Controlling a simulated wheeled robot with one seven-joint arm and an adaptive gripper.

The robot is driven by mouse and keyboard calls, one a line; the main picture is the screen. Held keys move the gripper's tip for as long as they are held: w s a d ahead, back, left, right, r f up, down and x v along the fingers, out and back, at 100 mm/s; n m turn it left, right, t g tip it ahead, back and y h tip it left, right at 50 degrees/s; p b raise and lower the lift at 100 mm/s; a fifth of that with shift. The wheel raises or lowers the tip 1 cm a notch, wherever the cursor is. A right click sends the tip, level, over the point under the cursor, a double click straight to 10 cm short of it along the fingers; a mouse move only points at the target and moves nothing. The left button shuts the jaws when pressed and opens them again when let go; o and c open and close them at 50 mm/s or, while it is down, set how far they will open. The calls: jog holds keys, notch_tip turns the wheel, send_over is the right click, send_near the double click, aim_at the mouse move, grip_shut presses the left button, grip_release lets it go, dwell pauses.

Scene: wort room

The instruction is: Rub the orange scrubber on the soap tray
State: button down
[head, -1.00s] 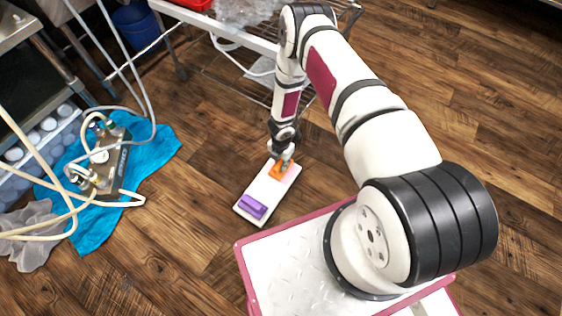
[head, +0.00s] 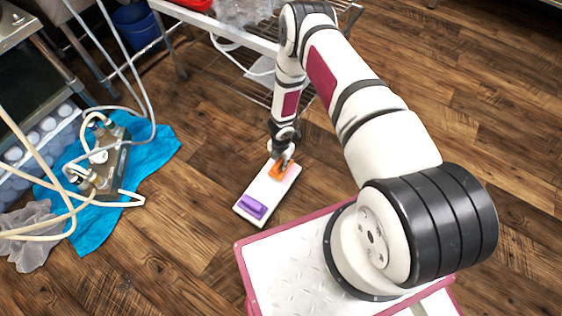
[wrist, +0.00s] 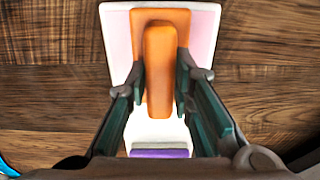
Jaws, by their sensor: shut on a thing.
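The orange scrubber (head: 281,170) is at the upper end of a long white tray (head: 262,191) that lies on the wooden floor. My gripper (head: 280,160) points down and is shut on the scrubber. In the wrist view the fingers of my gripper (wrist: 159,85) clasp both sides of the raised grip of the scrubber (wrist: 160,60). The scrubber's flat base lies over the pinkish pad at the far end of the tray (wrist: 118,60). Whether it touches the pad cannot be told. A purple block (head: 252,207) sits on the tray's lower end; its edge shows in the wrist view (wrist: 160,153).
A wire rack table (head: 240,35) stands behind the tray. At left, a pump with hoses (head: 112,160) sits on a blue cloth (head: 150,150). A blue bucket (head: 137,25) is at the upper left. The wooden floor around the tray is clear.

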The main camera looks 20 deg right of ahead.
aim_at(281, 162)
dwell(0.4)
jog(key=shift+r+p, duration=2)
jog(key=shift+r, duration=1.5)
